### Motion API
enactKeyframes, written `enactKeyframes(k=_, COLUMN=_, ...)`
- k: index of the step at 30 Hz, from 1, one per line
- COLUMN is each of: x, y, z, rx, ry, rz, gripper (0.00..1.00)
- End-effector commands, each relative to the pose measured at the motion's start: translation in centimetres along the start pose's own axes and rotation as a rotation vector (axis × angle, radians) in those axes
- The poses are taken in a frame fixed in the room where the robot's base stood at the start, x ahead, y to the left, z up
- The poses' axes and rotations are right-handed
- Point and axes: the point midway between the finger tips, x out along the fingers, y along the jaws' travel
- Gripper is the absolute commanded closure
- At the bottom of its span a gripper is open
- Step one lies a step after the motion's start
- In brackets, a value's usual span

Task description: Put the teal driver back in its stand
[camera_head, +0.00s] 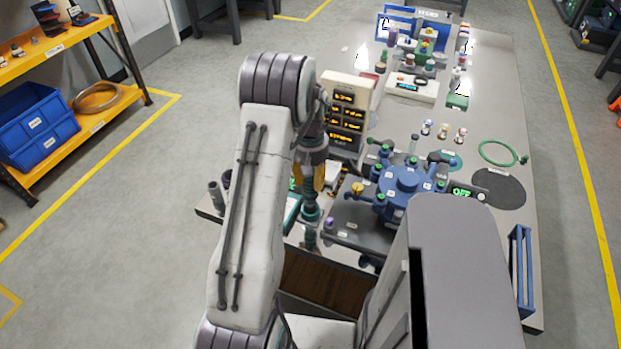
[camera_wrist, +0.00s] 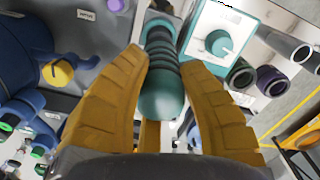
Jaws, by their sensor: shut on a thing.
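The teal driver (camera_head: 311,212), with a ribbed teal and dark handle, is held in my gripper (camera_head: 318,178). In the wrist view the handle (camera_wrist: 162,92) lies between the two yellow fingers (camera_wrist: 160,100), its rounded end toward me. In the head view it hangs roughly upright below the fingers, near the bench's front edge. Its tip is hidden. Several open tubes, one teal-rimmed (camera_wrist: 242,75) and one purple-rimmed (camera_wrist: 275,82), stand right of the driver in the wrist view. They may be the stand; I cannot tell for sure. The head view shows grey tubes (camera_head: 216,190) left of my arm.
A teal box with a dial (camera_wrist: 220,42) is close beside the driver. A blue vessel with bolts (camera_head: 405,188) stands on a dark plate right of my gripper. A display panel (camera_head: 346,115) stands behind. A green ring (camera_head: 497,154) lies at the right.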

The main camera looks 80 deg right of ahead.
Motion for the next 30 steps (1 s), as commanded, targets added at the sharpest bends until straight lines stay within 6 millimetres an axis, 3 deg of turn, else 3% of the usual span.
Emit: enactKeyframes(k=30, x=1.1, y=0.0, z=-0.1, rx=0.0, ry=0.002, rz=0.001, gripper=1.0)
